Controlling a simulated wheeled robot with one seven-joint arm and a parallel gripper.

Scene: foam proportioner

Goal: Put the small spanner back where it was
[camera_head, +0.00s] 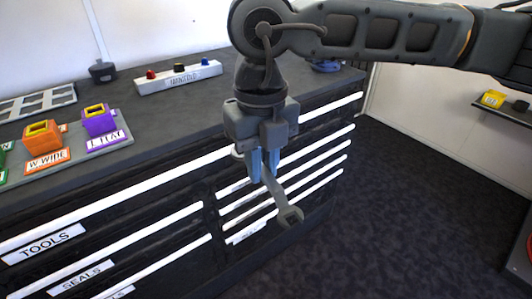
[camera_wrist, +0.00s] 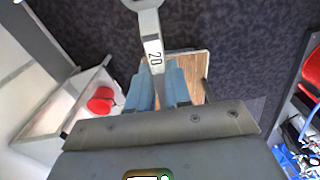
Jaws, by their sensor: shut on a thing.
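The small spanner (camera_head: 286,205) is grey metal and hangs from my gripper (camera_head: 264,165) in the head view, tilted down to the right. Its lower open-ended jaw is in front of the drawer fronts, clear of them or nearly so. My gripper's blue fingers are shut on its upper part. In the wrist view the spanner (camera_wrist: 151,35) runs up from between the fingers of my gripper (camera_wrist: 158,88) and bears the mark "20". The end behind the fingers is mostly hidden.
A dark cabinet (camera_head: 180,115) has drawers labelled TOOLS and SEALS. On its top are orange (camera_head: 42,137) and purple (camera_head: 98,119) blocks, a white strip with knobs (camera_head: 178,77) and a grey rack (camera_head: 38,102). The carpet (camera_head: 410,190) to the right is open.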

